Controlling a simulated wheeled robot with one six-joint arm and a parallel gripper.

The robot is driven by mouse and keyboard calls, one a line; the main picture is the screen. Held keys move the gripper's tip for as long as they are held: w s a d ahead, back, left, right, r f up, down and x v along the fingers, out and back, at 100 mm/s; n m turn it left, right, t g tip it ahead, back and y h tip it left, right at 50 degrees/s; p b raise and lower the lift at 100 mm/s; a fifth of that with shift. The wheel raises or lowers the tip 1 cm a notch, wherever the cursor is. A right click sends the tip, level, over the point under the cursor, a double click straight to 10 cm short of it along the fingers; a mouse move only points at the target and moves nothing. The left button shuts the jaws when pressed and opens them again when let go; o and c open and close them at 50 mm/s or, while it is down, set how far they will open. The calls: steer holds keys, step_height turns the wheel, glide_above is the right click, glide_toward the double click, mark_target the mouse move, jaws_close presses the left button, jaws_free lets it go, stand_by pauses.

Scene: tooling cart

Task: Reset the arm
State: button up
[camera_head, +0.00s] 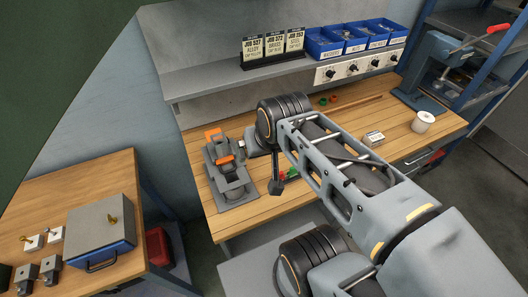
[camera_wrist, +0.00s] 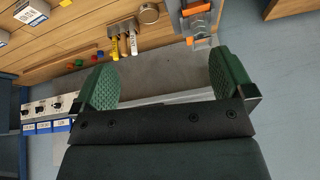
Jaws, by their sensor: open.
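My gripper (camera_wrist: 166,84) is open in the wrist view, its two green ribbed pads well apart. Nothing shows between the pads except a grey surface behind them. In the head view my arm reaches from the lower right over the wooden workbench (camera_head: 356,117), with its bent joint above the bench middle. The gripper itself cannot be clearly made out there.
A grey fixture with orange parts (camera_head: 232,178) stands on the bench left of my arm; orange parts (camera_wrist: 196,10) also show in the wrist view. Blue bins (camera_head: 323,44) sit on the shelf. A white spool (camera_head: 423,121) stands right. A grey box (camera_head: 100,238) is on the left table.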

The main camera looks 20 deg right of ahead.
steer(key=shift+s+f+n, duration=0.5)
steer(key=shift+f+n, duration=0.2)
steer(key=shift+a, duration=0.1)
step_height(320, 180, down, 2)
steer(key=shift+f+b, duration=0.1)
steer(key=shift+b, duration=0.8)
steer(key=shift+c, duration=0.4)
